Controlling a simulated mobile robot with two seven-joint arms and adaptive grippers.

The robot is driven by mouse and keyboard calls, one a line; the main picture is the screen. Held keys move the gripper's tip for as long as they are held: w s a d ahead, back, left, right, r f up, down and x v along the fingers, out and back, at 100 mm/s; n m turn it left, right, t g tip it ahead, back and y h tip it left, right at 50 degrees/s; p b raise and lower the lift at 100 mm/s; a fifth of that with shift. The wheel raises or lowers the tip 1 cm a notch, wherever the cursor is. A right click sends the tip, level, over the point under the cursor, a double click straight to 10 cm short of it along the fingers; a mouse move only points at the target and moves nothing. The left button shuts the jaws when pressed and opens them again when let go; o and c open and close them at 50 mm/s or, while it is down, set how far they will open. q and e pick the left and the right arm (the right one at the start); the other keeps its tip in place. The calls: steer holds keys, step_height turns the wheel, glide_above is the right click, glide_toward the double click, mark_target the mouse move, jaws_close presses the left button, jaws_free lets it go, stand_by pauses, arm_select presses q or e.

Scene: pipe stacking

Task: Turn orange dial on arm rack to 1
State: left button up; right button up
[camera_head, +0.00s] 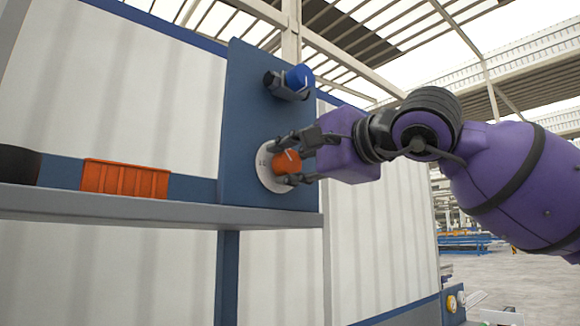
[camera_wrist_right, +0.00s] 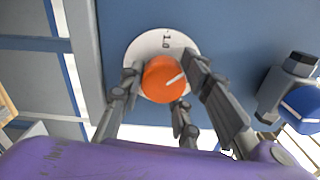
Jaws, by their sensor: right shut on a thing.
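The orange dial (camera_head: 286,162) sits on a round white plate (camera_head: 266,176) low on the blue panel of the rack (camera_head: 240,110). My right gripper (camera_head: 290,160) is shut on the dial, with its fingers on both sides of it. Small dark marks show on the white plate (camera_wrist_right: 165,42) above the dial, too small to read surely. My left gripper is not seen.
A blue knob (camera_head: 299,77) with a dark fitting is mounted above the dial on the same panel; it also shows in the right wrist view (camera_wrist_right: 302,104). An orange bin (camera_head: 125,179) stands on the grey shelf (camera_head: 150,208) to the left, beside a black object (camera_head: 18,165).

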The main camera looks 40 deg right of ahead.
steer(key=n, duration=0.2)
steer(key=f+n, duration=0.1)
steer(key=shift+w+n, duration=0.2)
steer(key=shift+n, duration=0.2)
steer(key=n, duration=0.4)
steer(key=shift+d+r, duration=0.15)
steer(key=shift+r+n, duration=0.1)
steer(key=shift+n, duration=0.9)
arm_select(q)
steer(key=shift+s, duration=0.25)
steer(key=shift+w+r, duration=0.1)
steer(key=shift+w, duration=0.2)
arm_select(e)
steer(key=shift+n, duration=0.3)
steer(key=o, duration=1)
steer(key=shift+s+d+r, duration=0.1)
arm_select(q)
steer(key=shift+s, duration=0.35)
arm_select(e)
steer(key=shift+o, duration=0.4)
steer(key=shift+d+r, duration=0.1)
